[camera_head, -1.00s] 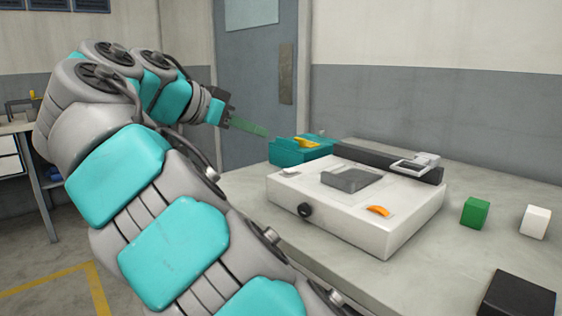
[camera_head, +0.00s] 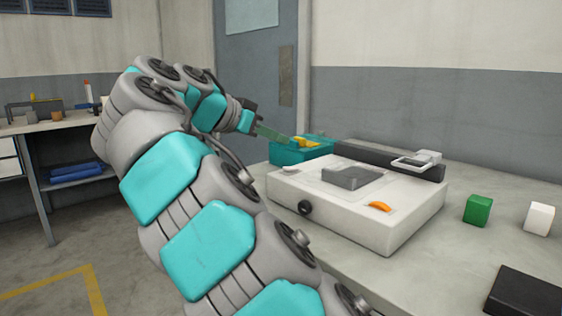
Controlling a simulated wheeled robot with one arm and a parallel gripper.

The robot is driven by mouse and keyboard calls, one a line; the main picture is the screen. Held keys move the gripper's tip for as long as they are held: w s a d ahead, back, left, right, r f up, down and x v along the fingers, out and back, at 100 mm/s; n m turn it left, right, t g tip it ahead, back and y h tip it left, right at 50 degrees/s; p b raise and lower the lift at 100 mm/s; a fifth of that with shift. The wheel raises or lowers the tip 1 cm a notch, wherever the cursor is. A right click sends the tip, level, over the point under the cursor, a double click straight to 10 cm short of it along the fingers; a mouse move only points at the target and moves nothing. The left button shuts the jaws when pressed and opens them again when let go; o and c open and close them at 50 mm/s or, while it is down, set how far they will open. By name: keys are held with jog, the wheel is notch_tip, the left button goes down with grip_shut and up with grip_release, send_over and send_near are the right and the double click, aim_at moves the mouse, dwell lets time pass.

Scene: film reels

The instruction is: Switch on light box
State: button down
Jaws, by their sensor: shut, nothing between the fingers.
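The light box (camera_head: 395,231) is a white, flat box on the table, with a black round knob (camera_head: 305,207) on its front face. An orange rocker-like piece (camera_head: 380,207) sits on its top near the front right corner. A dark grey block (camera_head: 351,177) rests on its top panel. My gripper (camera_head: 288,139) is shut and empty, with its green fingers pointing right. In the picture its tips are at the near left of the teal bin, above and behind the light box's left corner; I cannot tell whether they touch the bin.
The teal bin (camera_head: 287,156) with something yellow inside stands behind the light box. A long black bar (camera_head: 375,158) and a white-grey device (camera_head: 420,160) lie along the back. A green cube (camera_head: 478,210), a white cube (camera_head: 538,219) and a black box (camera_head: 526,293) stand on the right.

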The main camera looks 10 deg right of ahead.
aim_at(281, 175)
jog(key=shift+x, duration=1.05)
jog(key=shift+d+f, duration=0.15)
jog(key=shift+f, duration=0.15)
jog(key=shift+s+a+f, duration=0.1)
jog(key=shift+a+f, duration=0.1)
jog(key=shift+f, duration=0.6)
jog(key=shift+s+a+f, duration=0.1)
jog(key=shift+a+f, duration=0.05)
jog(key=shift+f, duration=0.7)
